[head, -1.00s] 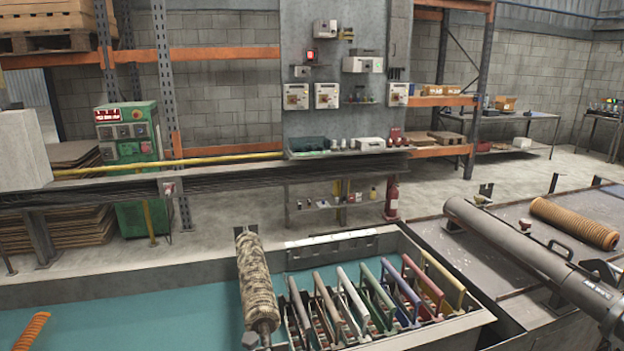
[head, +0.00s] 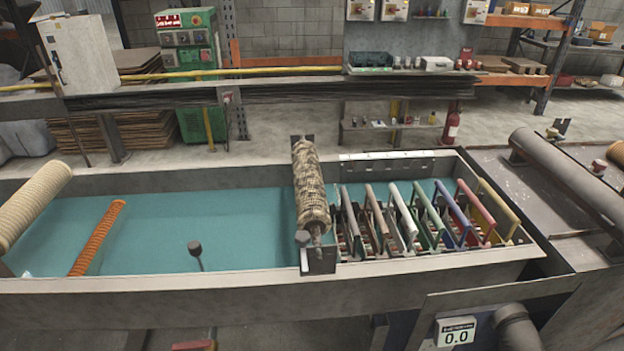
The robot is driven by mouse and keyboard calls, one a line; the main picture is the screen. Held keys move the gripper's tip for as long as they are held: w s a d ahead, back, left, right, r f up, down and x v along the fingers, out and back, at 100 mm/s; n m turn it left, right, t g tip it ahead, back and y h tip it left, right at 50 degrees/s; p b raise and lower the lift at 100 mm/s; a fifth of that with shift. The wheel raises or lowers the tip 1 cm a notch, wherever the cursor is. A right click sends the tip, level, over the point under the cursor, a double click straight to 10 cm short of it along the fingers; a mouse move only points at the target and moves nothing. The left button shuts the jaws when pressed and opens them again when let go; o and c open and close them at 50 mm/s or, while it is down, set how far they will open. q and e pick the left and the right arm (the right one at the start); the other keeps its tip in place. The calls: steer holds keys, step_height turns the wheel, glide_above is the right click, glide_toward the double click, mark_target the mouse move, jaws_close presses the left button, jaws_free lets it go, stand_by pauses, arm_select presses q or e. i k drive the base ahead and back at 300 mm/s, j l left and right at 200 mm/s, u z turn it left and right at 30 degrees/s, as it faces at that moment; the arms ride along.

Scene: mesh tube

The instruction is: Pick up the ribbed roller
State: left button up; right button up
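Neither of my grippers is in view. Two ribbed rollers show on the left in the head view, and I cannot tell which one the task means. A thin orange ribbed roller (head: 97,237) lies slanted in the teal-floored trough (head: 110,285). A thicker cream ribbed roller (head: 36,204) lies slanted at the left edge, partly cut off by the frame. A mottled brown and cream roller (head: 310,189) spans the trough near the middle, with a metal bracket at its near end.
Several coloured handled frames (head: 430,215) stand in the trough's right part. A dark knob on a stalk (head: 196,252) rises near the front wall. A grey cylinder (head: 572,172) lies on the bench at right. The teal floor between the rollers is mostly clear.

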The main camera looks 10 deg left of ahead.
mark_target(312, 209)
steer(key=l+z, duration=0.2)
steer(key=l, duration=0.5)
steer(key=l+z, duration=0.25)
steer(key=l, duration=0.45)
steer(key=i, duration=0.05)
